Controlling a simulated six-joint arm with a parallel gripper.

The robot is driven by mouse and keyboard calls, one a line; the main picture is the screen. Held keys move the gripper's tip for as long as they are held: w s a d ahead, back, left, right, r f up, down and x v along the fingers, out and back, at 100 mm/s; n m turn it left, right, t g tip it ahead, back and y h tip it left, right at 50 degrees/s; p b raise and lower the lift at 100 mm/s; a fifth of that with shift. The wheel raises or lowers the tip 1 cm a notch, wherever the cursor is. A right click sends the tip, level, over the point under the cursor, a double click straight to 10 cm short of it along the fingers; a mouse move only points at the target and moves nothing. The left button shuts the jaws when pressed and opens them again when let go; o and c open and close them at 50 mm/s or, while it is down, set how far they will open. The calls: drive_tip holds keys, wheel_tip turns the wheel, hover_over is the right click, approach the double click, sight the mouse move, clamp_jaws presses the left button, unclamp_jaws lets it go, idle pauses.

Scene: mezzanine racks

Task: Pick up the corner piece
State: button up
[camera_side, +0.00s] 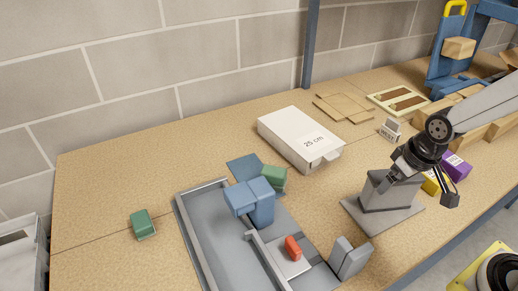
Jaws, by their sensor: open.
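A blue piece (258,203) with a bent, corner-like form stands by the back part of the grey tray (187,222); I cannot tell for sure that it is the corner piece. A green block (273,178) sits just behind it, partly hidden. A small red piece (292,247) lies on a pale plate at the tray's right part. Another green block (143,224) lies alone on the bench at left. My gripper (420,187) is open and empty at right, well apart from the blue piece, above and beside a grey stand (378,218).
A white box marked 25 cm (298,138) lies mid-bench. A grey upright piece (350,258) stands at the tray's right end. A yellow block (431,184) and a purple block (458,166) are near my gripper. Flat cardboard (342,107) lies behind. The bench's left back is clear.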

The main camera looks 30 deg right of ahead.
sight(347, 262)
idle(0.5)
